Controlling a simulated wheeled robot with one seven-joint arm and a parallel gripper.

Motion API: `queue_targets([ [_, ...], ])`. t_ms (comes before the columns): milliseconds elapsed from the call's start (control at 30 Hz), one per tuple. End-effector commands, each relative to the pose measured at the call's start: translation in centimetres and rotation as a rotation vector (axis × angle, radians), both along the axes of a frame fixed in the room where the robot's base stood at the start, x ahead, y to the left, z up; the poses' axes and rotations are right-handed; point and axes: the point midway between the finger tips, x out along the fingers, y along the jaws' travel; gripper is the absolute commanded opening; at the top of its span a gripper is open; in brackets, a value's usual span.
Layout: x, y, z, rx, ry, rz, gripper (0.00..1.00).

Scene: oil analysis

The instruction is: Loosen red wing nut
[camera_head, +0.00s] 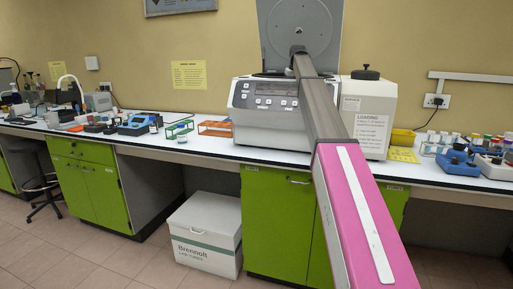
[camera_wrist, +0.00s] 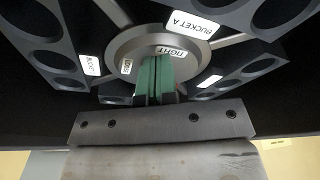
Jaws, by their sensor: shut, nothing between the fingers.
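My gripper (camera_wrist: 155,75) shows in the wrist view, its two green fingers pressed together in front of the round metal hub (camera_wrist: 126,45) of a centrifuge rotor. The hub carries a label reading TIGHT (camera_wrist: 172,51) and another small label to its left. No red wing nut can be clearly made out; my fingers cover the middle of the hub. In the head view, my arm reaches into the open centrifuge (camera_head: 262,130), and my gripper is hidden there behind the arm and the housing.
Dark rotor buckets with round holes surround the hub, one labelled BUCKET A (camera_wrist: 196,25). The centrifuge lid (camera_head: 300,35) stands raised behind. Tube racks (camera_head: 215,128) stand left on the bench (camera_head: 220,147); vials and blue devices (camera_head: 455,162) stand right. A white box (camera_head: 205,235) is below.

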Motion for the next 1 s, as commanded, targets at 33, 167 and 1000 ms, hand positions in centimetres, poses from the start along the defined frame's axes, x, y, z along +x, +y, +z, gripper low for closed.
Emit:
queue_targets([
  [33, 0.08, 0.01, 0.0, 0.0, 0.0, 0.0, 0.0],
  [167, 0.22, 0.01, 0.0, 0.0, 0.0, 0.0, 0.0],
  [1000, 0.49, -0.49, 0.0, 0.0, -0.001, 0.0, 0.0],
])
